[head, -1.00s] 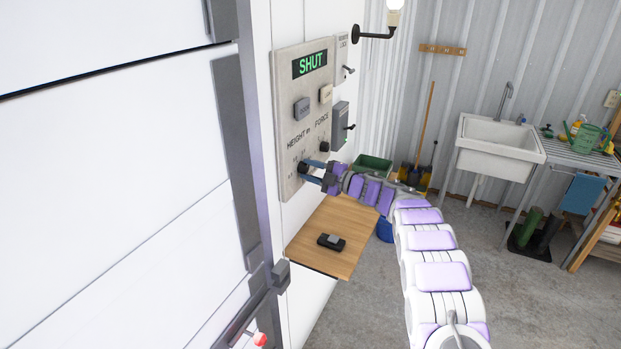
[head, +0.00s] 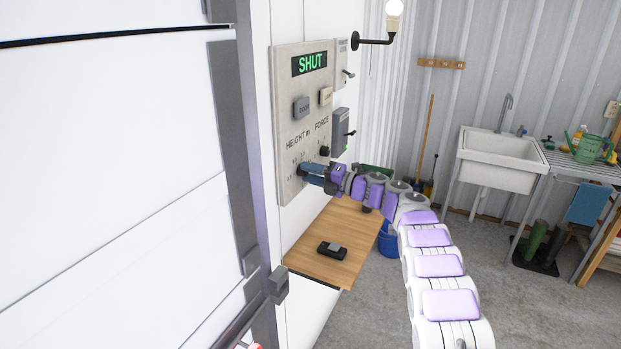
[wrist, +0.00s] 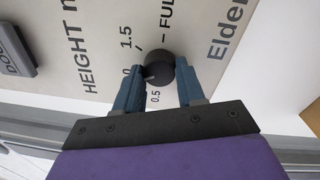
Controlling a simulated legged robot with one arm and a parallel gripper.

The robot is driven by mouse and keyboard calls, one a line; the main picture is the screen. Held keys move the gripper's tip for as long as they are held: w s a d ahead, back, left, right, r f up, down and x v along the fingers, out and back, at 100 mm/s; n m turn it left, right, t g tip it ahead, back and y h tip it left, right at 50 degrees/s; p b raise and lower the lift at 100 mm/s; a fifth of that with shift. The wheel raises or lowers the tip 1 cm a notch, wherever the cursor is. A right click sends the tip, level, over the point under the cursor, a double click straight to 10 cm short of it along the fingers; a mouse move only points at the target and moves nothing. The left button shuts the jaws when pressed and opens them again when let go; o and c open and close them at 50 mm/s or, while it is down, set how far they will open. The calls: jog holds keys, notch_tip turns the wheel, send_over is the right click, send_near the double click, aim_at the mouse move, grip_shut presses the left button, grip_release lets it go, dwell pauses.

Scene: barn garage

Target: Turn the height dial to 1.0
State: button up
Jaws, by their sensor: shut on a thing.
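The control panel (head: 290,140) on the white wall carries the labels HEIGHT m and FORCE and a green SHUT display (head: 310,64). The height dial (wrist: 160,68) is a round dark knob, ringed by marks including 0.5, 1.5 and FULL. My gripper (wrist: 158,75) has its blue fingers shut on the dial, one on each side. In the head view my gripper (head: 304,172) reaches the panel's lower part and hides the dial. The 1.0 mark is partly hidden by a finger, and I cannot read the dial's pointer clearly.
The force dial (head: 324,151) sits just above and right of my gripper. A grey switch box (head: 341,131) is further right. A wooden shelf (head: 320,262) with a small black device (head: 332,250) is below. A sink (head: 500,158) stands at the back right.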

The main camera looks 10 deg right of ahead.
jog(key=shift+f, duration=0.35)
jog(key=o, duration=0.9)
jog(key=shift+o, duration=0.7)
jog(key=shift+r, duration=0.2)
jog(key=shift+d, duration=0.1)
jog(key=p+v, duration=0.2)
jog(key=v, duration=1.5)
jog(key=shift+d, duration=0.25)
jog(key=shift+f, duration=0.1)
